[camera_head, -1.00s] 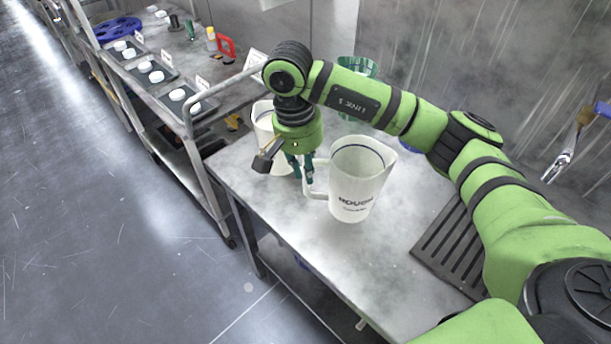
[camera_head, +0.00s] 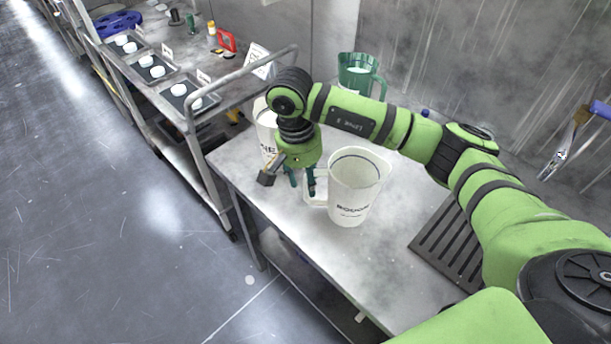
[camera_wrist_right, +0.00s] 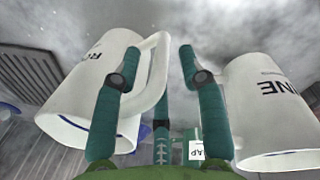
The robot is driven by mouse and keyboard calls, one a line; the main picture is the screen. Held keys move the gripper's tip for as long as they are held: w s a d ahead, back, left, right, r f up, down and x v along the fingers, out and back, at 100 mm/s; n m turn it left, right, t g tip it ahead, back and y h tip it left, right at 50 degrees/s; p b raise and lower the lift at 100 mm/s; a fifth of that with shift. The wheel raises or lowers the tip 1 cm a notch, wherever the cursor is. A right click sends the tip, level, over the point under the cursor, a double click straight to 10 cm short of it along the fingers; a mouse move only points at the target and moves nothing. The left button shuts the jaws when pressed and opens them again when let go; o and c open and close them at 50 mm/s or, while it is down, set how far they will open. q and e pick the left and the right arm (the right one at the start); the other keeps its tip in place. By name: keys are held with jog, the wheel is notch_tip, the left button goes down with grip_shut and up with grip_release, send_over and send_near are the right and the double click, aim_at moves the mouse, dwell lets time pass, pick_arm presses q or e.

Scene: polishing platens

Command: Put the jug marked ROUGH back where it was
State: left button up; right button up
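The white jug marked ROUGH (camera_head: 352,195) stands upright on the steel table, its handle towards the left. Its lettering is partly legible in the wrist view, where the jug (camera_wrist_right: 85,95) is at the left. My right gripper (camera_head: 302,188) points down beside the handle. In the wrist view its two green fingers (camera_wrist_right: 160,70) are spread apart, with the handle (camera_wrist_right: 157,75) near the left finger and not clamped. A second white jug, ending in "NE" (camera_head: 266,135), stands behind my gripper, partly hidden; it is at the right of the wrist view (camera_wrist_right: 270,110). My left gripper is out of view.
A green jug (camera_head: 358,72) stands at the back of the table (camera_head: 300,240). A dark slotted rack (camera_head: 450,243) lies at the right. A cart (camera_head: 215,110) with trays of white pucks (camera_head: 150,66) stands at the left. The table's front strip is clear.

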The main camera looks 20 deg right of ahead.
jog(key=shift+r, duration=0.1)
jog(key=shift+r, duration=0.25)
notch_tip(320, 180, up, 12)
jog(key=a+b, duration=0.1)
jog(key=b, duration=0.1)
jog(key=shift+w+f+b, duration=0.2)
jog(key=shift+w+b, duration=0.1)
jog(key=shift+w, duration=0.1)
jog(key=shift+a, duration=0.1)
